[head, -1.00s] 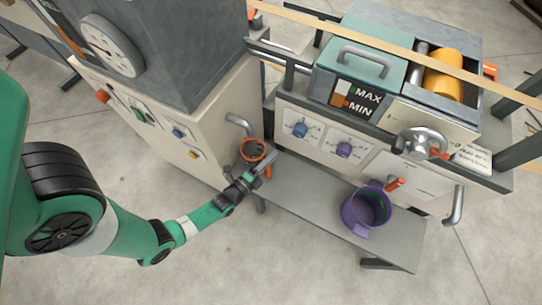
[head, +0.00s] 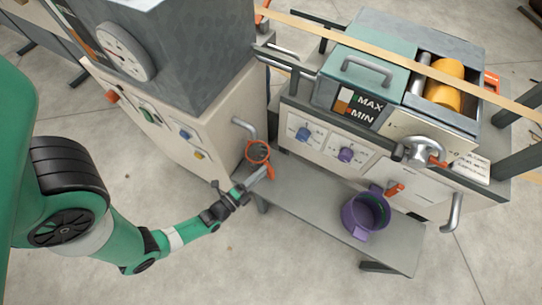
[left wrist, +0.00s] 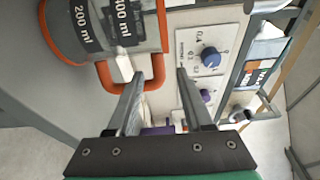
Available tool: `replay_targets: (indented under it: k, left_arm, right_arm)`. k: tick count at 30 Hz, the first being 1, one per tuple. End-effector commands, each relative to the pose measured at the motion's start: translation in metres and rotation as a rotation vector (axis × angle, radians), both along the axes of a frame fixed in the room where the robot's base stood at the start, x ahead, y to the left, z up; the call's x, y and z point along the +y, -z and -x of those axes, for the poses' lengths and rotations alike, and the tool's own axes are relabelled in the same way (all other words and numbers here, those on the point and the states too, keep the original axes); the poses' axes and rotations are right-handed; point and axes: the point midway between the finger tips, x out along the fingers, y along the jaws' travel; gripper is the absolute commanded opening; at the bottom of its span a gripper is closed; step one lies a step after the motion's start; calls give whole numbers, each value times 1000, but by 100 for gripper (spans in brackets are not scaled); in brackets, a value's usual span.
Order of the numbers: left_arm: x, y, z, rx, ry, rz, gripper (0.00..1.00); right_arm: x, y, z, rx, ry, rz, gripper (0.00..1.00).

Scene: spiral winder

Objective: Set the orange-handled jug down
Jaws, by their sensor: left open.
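The orange-handled jug (head: 257,152) is at the left end of the grey bench (head: 300,196), beside the beige cabinet, with its orange rim facing up. In the left wrist view the jug (left wrist: 98,28) fills the upper left, with dark "200 ml" and "400 ml" labels. Its orange handle (left wrist: 153,83) reaches between my fingers, with one finger crossing in front of part of it. My left gripper (head: 256,181) is open at the handle; the wrist view also shows the gripper (left wrist: 157,82) with its fingers apart. The jug's base is hidden from the head view. My right gripper is not in view.
A purple jug (head: 366,212) stands on the right part of the bench. A bent metal pipe (head: 244,127) juts from the cabinet (head: 190,130) close above the orange-handled jug. The winder (head: 365,150) with knobs stands behind the bench. The bench's middle is clear.

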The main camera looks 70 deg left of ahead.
Motion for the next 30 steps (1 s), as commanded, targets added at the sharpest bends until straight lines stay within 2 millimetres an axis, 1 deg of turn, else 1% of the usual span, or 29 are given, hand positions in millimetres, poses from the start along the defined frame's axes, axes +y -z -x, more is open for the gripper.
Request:
replay_targets:
  k: [1,3,6,9,20,22,23,25,26,29,30]
  left_arm:
    - [-6,-2,11,4,3,2,51]
    - [-13,-1,24,3,3,0,51]
    - [-20,-1,36,1,6,1,51]
    - [-22,0,43,-1,2,0,51]
    - [-22,0,44,0,-1,-1,51]
    - [-22,-1,42,-5,1,2,51]
    - [-21,-3,38,-14,4,6,51]
    - [-19,-14,17,-54,21,32,51]
    - [-18,-22,4,-80,32,50,51]
    - [-16,-65,-57,-204,93,139,51]
    - [-17,-90,-86,-265,128,185,51]
  right_arm:
    - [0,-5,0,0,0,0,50]
    - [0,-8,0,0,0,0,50]
    - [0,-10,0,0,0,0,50]
    - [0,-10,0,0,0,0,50]
    - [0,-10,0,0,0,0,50]
    - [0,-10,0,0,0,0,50]
    - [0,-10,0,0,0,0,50]
    - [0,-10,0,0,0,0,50]
    - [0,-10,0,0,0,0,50]
    - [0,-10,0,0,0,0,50]
    - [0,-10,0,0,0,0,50]
